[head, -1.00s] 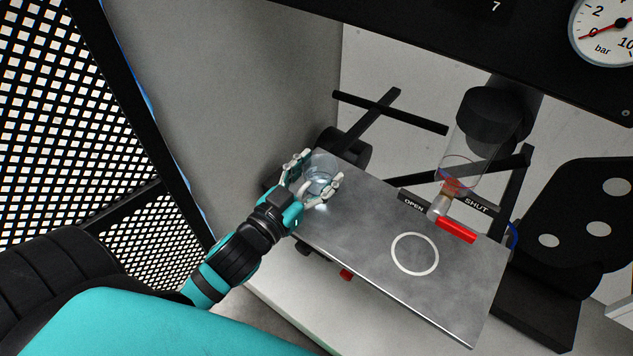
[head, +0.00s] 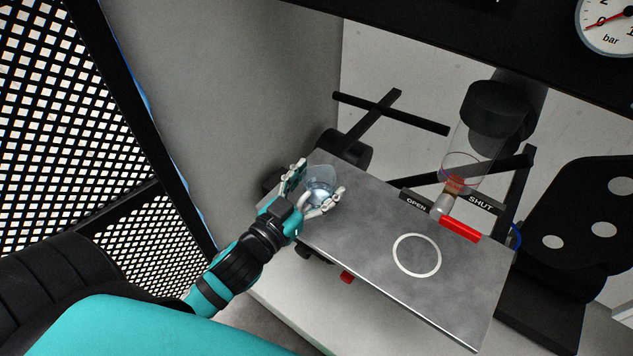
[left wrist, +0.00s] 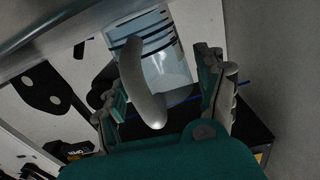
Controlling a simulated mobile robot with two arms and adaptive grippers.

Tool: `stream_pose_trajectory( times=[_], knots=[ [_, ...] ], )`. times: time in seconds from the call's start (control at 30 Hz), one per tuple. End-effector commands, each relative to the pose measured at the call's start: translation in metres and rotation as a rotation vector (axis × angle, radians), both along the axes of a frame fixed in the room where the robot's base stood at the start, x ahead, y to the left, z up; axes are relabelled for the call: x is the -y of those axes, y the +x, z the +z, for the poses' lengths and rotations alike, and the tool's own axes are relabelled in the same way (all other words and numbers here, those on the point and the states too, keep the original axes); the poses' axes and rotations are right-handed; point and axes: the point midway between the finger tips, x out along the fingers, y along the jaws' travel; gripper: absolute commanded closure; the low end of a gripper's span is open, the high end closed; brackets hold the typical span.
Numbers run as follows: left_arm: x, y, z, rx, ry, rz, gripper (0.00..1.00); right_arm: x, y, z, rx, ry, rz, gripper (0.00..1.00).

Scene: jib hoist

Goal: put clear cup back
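The clear cup (head: 320,180) stands at the far left corner of the metal shelf (head: 365,222). It also shows in the left wrist view (left wrist: 173,66), beyond my fingers. My left gripper (head: 317,183) is open, with its fingers spread on both sides of the cup. Gaps show between the side fingers and the cup in the left wrist view. My right gripper is not in view.
A white ring mark (head: 417,255) lies on the clear middle of the shelf. Behind it are a red-handled valve (head: 460,229) with OPEN and SHUT labels and a clear tube (head: 462,150). A grey wall and mesh panel (head: 60,110) stand at the left.

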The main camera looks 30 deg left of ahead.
Motion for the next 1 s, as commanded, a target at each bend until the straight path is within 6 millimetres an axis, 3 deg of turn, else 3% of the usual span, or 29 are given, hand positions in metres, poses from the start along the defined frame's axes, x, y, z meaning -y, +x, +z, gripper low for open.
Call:
stream_pose_trajectory(
  times=[0.43,1.0],
  knots=[
    [-0.001,-0.006,0.001,-0.003,-0.001,0.0,0.19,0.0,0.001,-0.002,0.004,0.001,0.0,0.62],
    [-0.015,-0.106,0.001,-0.004,-0.001,0.001,0.19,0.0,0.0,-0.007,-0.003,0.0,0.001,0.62]
  ],
)
